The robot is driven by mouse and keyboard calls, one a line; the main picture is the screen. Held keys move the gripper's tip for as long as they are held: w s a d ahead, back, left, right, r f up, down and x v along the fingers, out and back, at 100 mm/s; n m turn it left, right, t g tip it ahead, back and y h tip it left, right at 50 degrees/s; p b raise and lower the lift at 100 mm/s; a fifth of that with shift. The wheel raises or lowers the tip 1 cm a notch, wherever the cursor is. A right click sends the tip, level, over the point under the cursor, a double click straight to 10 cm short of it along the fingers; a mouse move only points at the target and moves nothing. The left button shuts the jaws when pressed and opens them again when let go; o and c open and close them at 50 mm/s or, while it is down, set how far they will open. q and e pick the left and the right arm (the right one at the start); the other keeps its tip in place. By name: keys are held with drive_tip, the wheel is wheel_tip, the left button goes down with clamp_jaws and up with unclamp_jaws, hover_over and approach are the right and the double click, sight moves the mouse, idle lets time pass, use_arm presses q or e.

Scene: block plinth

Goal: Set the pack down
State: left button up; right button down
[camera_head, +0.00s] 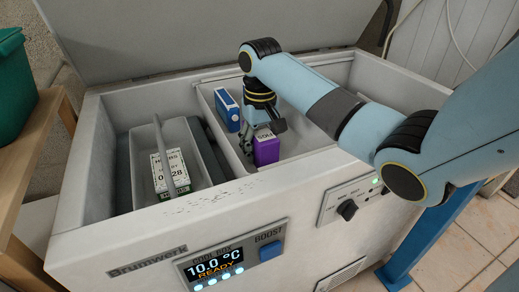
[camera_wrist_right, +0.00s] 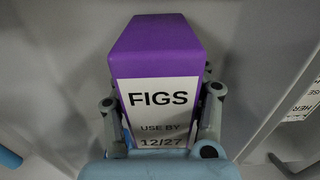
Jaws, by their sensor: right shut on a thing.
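The purple pack (camera_head: 266,151) is upright in the right-hand bin of the open cooler, close to the bin's front left side. In the right wrist view the purple pack (camera_wrist_right: 155,42) shows a white label reading FIGS, use by 12/27. My right gripper (camera_head: 262,126) reaches down into the bin. In the wrist view the right gripper (camera_wrist_right: 162,108) has one finger on each side of the pack and is shut on it. I cannot tell whether the pack's base touches the bin floor. My left gripper is not in view.
A blue pack (camera_head: 227,110) stands at the bin's left side, behind the purple one. A grey basket (camera_head: 211,165) with a handle holds a white labelled pack (camera_head: 170,175) on the left. The open lid (camera_head: 190,30) rises behind. The bin's right part looks clear.

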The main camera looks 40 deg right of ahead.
drive_tip(key=shift+r, duration=0.15)
drive_tip(key=c, duration=0.7)
unclamp_jaws()
drive_tip(key=shift+o, duration=0.2)
wheel_tip(320, 180, up, 12)
drive_tip(key=p, duration=0.4)
